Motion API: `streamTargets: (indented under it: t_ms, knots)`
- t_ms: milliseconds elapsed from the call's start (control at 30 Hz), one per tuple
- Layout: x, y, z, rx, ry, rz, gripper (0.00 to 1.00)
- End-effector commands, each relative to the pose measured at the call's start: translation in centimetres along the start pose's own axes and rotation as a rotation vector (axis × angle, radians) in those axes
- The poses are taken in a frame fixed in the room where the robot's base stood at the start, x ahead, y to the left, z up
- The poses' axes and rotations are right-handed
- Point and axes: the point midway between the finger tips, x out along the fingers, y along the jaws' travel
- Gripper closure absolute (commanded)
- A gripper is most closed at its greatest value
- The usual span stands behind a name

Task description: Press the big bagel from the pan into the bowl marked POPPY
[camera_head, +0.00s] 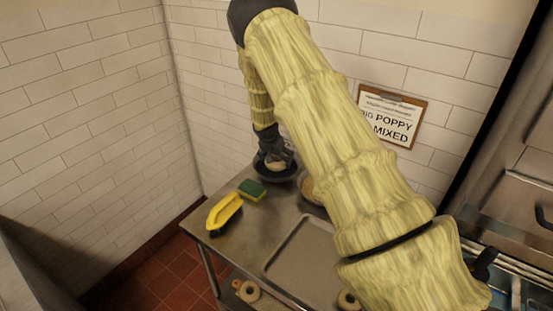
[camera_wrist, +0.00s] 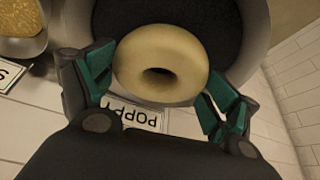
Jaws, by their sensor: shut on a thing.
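My gripper (camera_wrist: 160,76) is shut on a pale, plain bagel (camera_wrist: 135,52), with a green-padded finger at each side of it. The bagel's hole faces the wrist camera. It is over or in a grey bowl (camera_wrist: 260,32) holding dark seeds (camera_wrist: 165,10); I cannot tell whether it touches the seeds. A label reading POPPY (camera_wrist: 143,117) stands by that bowl's rim. In the head view my gripper (camera_head: 271,157) is at the bowl (camera_head: 284,179) near the wall, with the bagel (camera_head: 275,166) partly hidden.
A second bowl with tan seeds (camera_wrist: 20,18) stands beside it, largely hidden by my arm in the head view. A clipboard (camera_head: 391,117) hangs behind.

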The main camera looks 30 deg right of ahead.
Motion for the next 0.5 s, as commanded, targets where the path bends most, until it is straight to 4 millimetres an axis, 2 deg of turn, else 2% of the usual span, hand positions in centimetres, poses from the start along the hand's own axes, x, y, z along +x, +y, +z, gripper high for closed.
streamTargets:
  t_ms: [500]
  knots:
    - [0.36, -0.01, 0.15, 0.0, 0.0, 0.0, 0.38]
